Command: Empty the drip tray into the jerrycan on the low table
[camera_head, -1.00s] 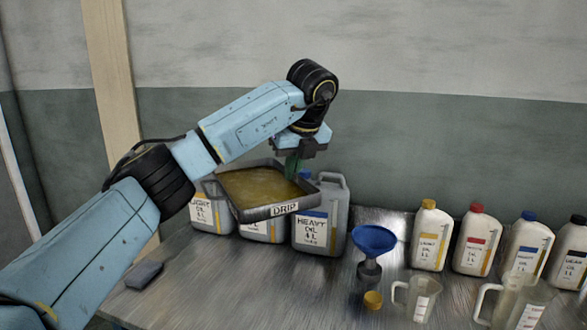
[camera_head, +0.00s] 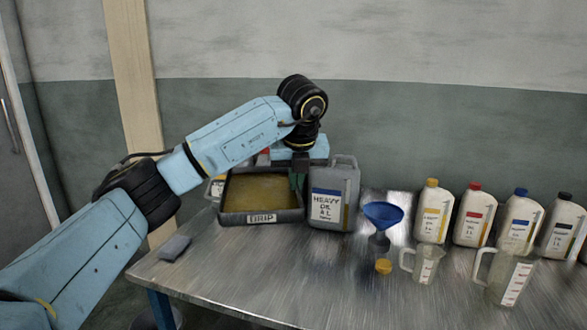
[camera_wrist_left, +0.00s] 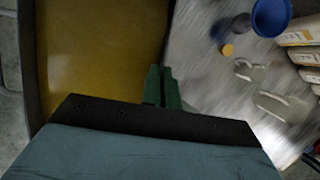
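The drip tray (camera_head: 235,217) is a dark, shallow, rectangular pan with yellow-brown oil in it and a DRIP label on its front wall. It looks nearly level. My left gripper (camera_head: 298,181) has green fingers, which appear closed on the tray's right rim. In the left wrist view, the fingers (camera_wrist_left: 161,88) are close together at the tray's wall (camera_wrist_left: 103,50). Other jerrycans behind the tray are mostly hidden. I cannot make out a low table. My right gripper is out of view.
A blue funnel (camera_head: 384,214), a yellow cap (camera_head: 383,266) and clear measuring jugs (camera_head: 425,266) stand on the bench (camera_head: 320,280). Several white oil bottles (camera_head: 433,212) line the back right. A grey block (camera_head: 175,248) lies near the left edge. The bench's front middle is clear.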

